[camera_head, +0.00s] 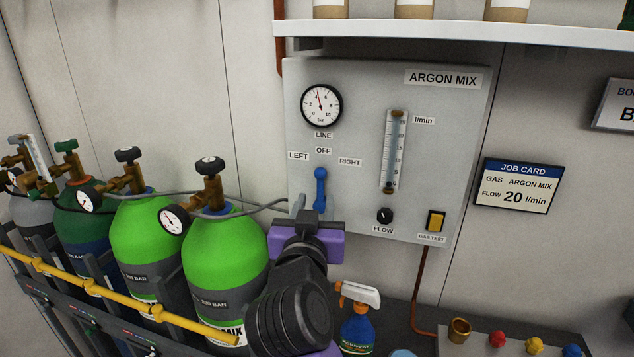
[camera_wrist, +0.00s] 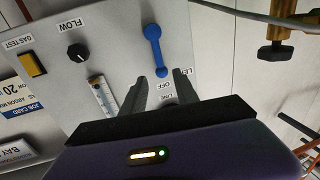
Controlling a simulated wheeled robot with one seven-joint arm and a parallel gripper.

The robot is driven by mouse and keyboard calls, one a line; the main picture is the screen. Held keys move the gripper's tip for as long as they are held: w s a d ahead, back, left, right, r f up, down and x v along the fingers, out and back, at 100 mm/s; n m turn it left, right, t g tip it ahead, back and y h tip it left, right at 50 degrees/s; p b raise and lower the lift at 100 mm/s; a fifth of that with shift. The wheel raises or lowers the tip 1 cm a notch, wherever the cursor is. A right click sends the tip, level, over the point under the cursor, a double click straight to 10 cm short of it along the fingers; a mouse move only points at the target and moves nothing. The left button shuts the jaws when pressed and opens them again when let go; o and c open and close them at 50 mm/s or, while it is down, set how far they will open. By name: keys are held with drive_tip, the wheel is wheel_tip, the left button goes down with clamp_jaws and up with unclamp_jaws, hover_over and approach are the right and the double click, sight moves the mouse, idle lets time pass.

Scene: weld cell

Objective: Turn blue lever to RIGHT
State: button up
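The blue lever (camera_head: 320,186) on the grey ARGON MIX panel (camera_head: 360,90) points up toward the OFF label (camera_head: 323,151). The LEFT label (camera_head: 298,156) and RIGHT label (camera_head: 349,161) lie on either side. My gripper (camera_head: 311,207) is at the lower part of the lever in the head view. The wrist view shows the panel upside down, with the lever (camera_wrist: 155,50) reaching toward my gripper (camera_wrist: 161,78). The fingers are open, one on each side of the lever's free end in the picture. I cannot tell whether they touch it. The RIGHT label is hidden there.
The flow knob (camera_head: 384,216), flow tube (camera_head: 394,150) and yellow gas test switch (camera_head: 436,221) are right of the lever. Green gas cylinders (camera_head: 225,255) with valves stand at left behind a yellow rail (camera_head: 120,297). A spray bottle (camera_head: 358,325) stands below the panel. A shelf (camera_head: 440,32) runs above.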

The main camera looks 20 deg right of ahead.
sight(320, 182)
drive_tip(key=p+x, duration=0.2)
drive_tip(key=x, duration=0.5)
drive_tip(key=shift+w+d, duration=0.2)
drive_tip(key=shift+w, duration=0.15)
clamp_jaws()
idle(1.1)
